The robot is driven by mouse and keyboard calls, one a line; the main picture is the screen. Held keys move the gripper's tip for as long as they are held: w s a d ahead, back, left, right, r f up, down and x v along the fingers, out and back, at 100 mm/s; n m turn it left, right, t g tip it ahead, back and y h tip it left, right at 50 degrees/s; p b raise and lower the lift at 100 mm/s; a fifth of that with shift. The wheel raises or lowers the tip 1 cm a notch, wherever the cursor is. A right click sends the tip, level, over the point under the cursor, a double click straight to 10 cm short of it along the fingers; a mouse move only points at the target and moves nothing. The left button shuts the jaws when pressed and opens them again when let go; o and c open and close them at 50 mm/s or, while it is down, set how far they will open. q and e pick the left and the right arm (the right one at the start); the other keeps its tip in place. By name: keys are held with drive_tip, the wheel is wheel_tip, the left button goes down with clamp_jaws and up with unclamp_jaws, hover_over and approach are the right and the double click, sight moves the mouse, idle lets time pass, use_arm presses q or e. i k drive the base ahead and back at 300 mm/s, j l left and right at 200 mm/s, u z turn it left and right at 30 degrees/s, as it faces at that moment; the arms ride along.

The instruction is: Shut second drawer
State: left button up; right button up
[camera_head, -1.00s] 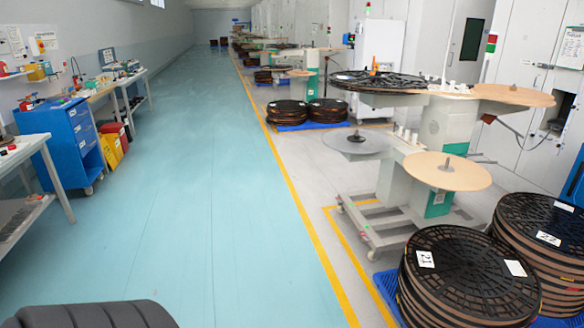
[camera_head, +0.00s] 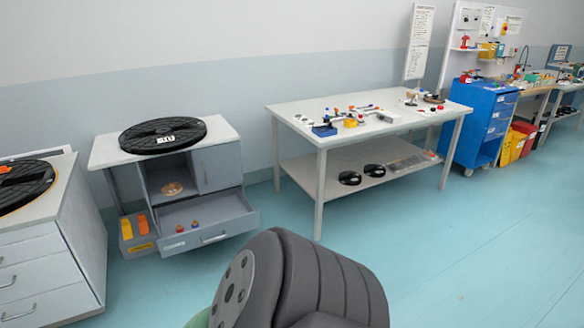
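In the head view a grey cabinet (camera_head: 217,166) with a white top stands against the wall at left. A wide drawer (camera_head: 207,238) at its bottom is pulled open; it has a silver handle and small orange items inside. A narrower bin (camera_head: 139,248) with yellow and orange items sits left of it, also sticking out. A white cabinet (camera_head: 75,236) at the far left has several drawers (camera_head: 33,275) that look shut. I cannot tell which drawer is the second one. Neither gripper is in view; a dark arm link of mine fills the bottom middle.
A black reel (camera_head: 163,135) lies on the grey cabinet's top. A white workbench (camera_head: 320,139) with small parts and a lower shelf stands right of it. The teal floor in front is clear.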

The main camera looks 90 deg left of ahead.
sight(221, 215)
drive_tip(key=u, duration=3.4)
